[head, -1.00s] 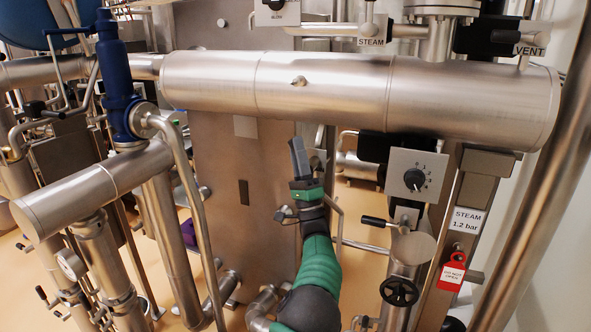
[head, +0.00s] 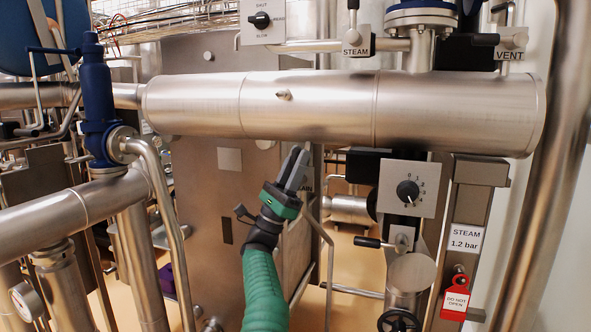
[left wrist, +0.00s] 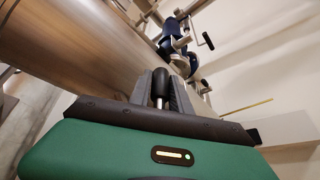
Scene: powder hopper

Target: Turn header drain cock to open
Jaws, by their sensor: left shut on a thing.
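The steel header (head: 330,107) runs across the head view as a wide horizontal cylinder. Just below it, a label ending in "AIN" (head: 306,188) is partly hidden behind my left gripper (head: 295,165). The fingers point up towards the header's underside. In the left wrist view, the gripper (left wrist: 160,90) is shut on a black lever handle (left wrist: 160,82), which stands between the grey fingers. The handle and the cock's body are hidden behind the gripper in the head view. My right gripper is not in view.
Right of the gripper are a dial plate (head: 407,189), a black-handled lever (head: 370,242) and a red "DO NOT OPEN" tag (head: 456,300). A bent thin pipe (head: 330,250) passes close by. A blue valve (head: 98,110) stands left. STEAM (head: 355,50) and VENT (head: 509,55) labels are above.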

